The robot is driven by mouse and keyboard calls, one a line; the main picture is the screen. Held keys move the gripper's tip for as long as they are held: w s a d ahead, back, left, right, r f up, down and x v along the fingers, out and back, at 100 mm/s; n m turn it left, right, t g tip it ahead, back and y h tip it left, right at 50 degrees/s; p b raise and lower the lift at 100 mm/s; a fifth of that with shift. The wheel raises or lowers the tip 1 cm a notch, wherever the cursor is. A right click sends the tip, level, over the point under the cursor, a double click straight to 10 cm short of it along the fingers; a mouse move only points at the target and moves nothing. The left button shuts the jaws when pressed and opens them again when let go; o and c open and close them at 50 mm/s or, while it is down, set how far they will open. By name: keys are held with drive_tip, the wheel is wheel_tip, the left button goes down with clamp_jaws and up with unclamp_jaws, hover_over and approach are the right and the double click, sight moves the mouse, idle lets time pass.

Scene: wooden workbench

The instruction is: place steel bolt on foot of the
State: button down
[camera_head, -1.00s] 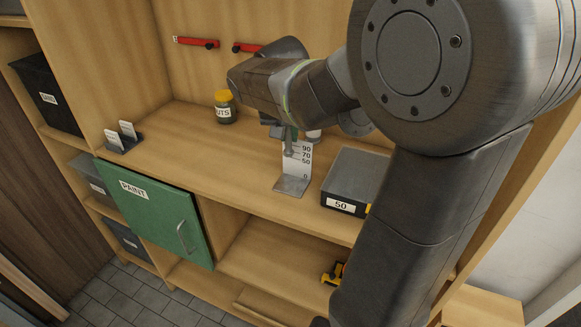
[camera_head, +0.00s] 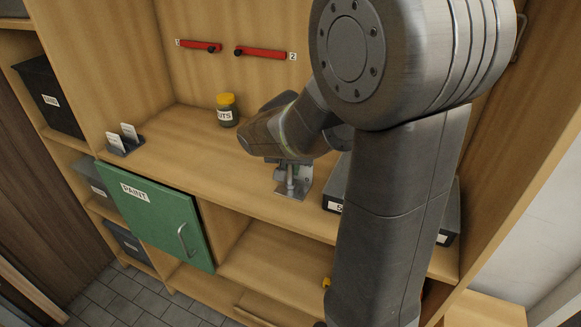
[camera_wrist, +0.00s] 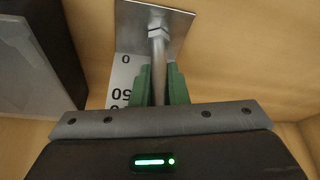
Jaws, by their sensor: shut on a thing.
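The steel bolt (camera_wrist: 158,55) is between the green fingers of my gripper (camera_wrist: 160,88) in the wrist view, its hex head pointing away from the fingers. The gauge's flat metal foot (camera_wrist: 180,22) lies behind the bolt head. Whether the head touches the foot or hovers just above it, I cannot tell. The gauge's white scale plate (camera_wrist: 121,78) stands beside the bolt, partly covered by my gripper. In the head view the bolt (camera_head: 290,184) hangs upright over the foot (camera_head: 300,194), and my wrist covers most of the scale.
A grey box (camera_head: 332,206) labelled 50 stands right of the gauge, partly behind my arm. A jar with a yellow lid (camera_head: 227,110) stands at the back. A small card holder (camera_head: 124,144) is at the left. The bench between them is clear.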

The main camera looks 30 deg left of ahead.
drive_tip(key=c, duration=1.7)
unclamp_jaws()
drive_tip(key=shift+f, duration=0.1)
drive_tip(key=shift+s+r, duration=0.1)
drive_tip(key=shift+r, duration=0.5)
drive_tip(key=v, duration=1.1)
drive_tip(key=shift+d, duration=0.15)
drive_tip(key=shift+s, duration=0.15)
